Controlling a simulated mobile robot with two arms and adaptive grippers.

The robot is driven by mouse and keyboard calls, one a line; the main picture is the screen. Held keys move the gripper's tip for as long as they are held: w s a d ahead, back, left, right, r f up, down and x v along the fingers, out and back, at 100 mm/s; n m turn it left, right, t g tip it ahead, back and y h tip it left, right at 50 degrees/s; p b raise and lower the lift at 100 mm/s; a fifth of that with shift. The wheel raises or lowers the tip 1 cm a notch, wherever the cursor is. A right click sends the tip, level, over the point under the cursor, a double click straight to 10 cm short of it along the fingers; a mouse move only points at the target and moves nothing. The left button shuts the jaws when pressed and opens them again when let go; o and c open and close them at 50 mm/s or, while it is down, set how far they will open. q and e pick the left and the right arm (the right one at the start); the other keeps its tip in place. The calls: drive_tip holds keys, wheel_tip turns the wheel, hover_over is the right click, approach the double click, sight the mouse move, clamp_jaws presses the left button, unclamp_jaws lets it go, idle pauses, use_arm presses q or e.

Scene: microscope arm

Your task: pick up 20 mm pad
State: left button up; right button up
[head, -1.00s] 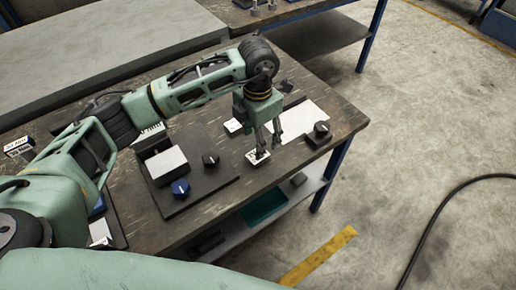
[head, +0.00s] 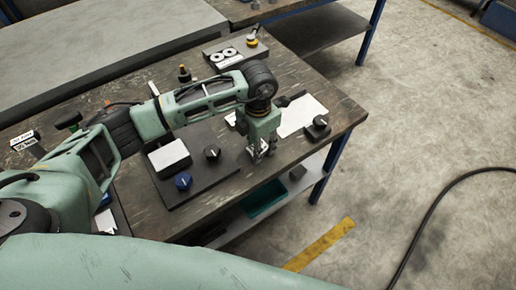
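My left gripper (head: 261,154) reaches down from the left arm at the front edge of the dark worktable (head: 215,204), right of a black board. Its fingertips are at the spot where a small pale labelled piece lay in the earlier frame. Only a small bright bit shows among the fingers, and I cannot tell whether they are closed on it. No 20 mm marking is readable, so I cannot confirm which piece is the 20 mm pad. My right gripper is not in view.
The black board (head: 228,163) holds a white block (head: 168,156), a blue knob (head: 183,181) and a black knob (head: 212,152). A white sheet (head: 301,115) and a black knobbed block (head: 318,127) lie right of the gripper. A plate with two white rings (head: 224,55) is at the back.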

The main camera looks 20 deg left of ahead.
use_arm(q)
drive_tip(key=c, duration=0.4)
clamp_jaws()
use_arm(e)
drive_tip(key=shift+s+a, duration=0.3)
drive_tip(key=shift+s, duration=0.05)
use_arm(q)
drive_tip(key=shift+r, duration=0.2)
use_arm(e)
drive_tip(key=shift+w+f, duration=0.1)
